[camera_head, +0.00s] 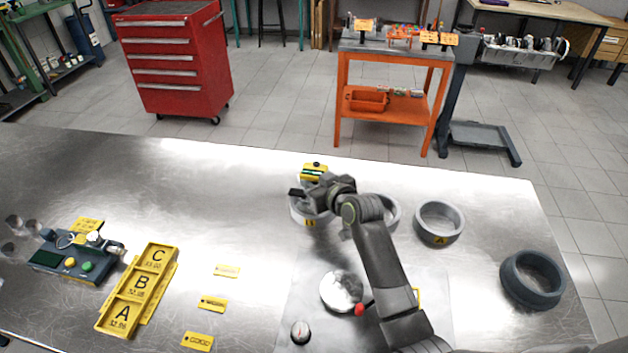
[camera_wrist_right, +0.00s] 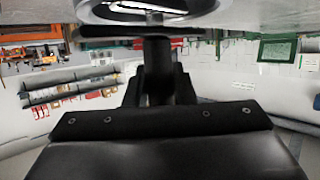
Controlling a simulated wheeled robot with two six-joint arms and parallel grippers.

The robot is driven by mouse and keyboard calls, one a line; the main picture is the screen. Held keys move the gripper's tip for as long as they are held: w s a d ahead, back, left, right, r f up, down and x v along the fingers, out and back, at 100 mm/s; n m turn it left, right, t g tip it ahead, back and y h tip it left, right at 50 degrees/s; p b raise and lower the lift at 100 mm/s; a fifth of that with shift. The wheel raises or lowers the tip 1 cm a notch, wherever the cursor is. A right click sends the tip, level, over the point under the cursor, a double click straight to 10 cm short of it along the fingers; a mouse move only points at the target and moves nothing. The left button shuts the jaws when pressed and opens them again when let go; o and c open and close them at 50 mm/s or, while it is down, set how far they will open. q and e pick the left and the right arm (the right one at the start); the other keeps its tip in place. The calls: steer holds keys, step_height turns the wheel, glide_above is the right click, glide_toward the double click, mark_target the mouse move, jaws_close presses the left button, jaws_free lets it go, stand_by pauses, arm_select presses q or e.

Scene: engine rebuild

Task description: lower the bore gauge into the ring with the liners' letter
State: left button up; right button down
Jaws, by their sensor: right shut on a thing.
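The bore gauge (camera_head: 315,171), with a yellow head and dark green display, stands up at my right gripper (camera_head: 306,191). The right gripper is shut on its dark stem (camera_wrist_right: 157,70). A grey ring (camera_head: 297,216) with a yellow letter tag lies directly below; the letter is too small to read surely. A metal ring (camera_wrist_right: 150,10) also shows at the top of the right wrist view. The gauge's lower end is hidden, so I cannot tell whether it is inside the ring. A second ring (camera_head: 391,211) is partly behind my arm. A third ring (camera_head: 440,207) is tagged A. My left gripper is out of view.
A dark ring (camera_head: 533,278) lies at the right. A round silver part (camera_head: 341,290) and a small dial (camera_head: 300,332) are near the front. A yellow tray (camera_head: 138,287) marked C, B, A, several yellow tags and a device (camera_head: 75,256) are at left.

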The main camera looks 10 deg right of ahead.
steer(key=shift+f, duration=0.25)
steer(key=shift+f, duration=0.3)
stand_by(0.5)
steer(key=c, duration=1.1)
jaws_free()
steer(key=shift+f, duration=0.1)
steer(key=shift+s+d+r+p, duration=0.2)
steer(key=shift+s+r+p, duration=0.15)
steer(key=shift+s, duration=0.15)
steer(key=p+v, duration=0.8)
steer(key=v, duration=0.8)
steer(key=shift+s+d+p, duration=0.1)
steer(key=shift+s+p, duration=0.05)
steer(key=shift+p, duration=0.2)
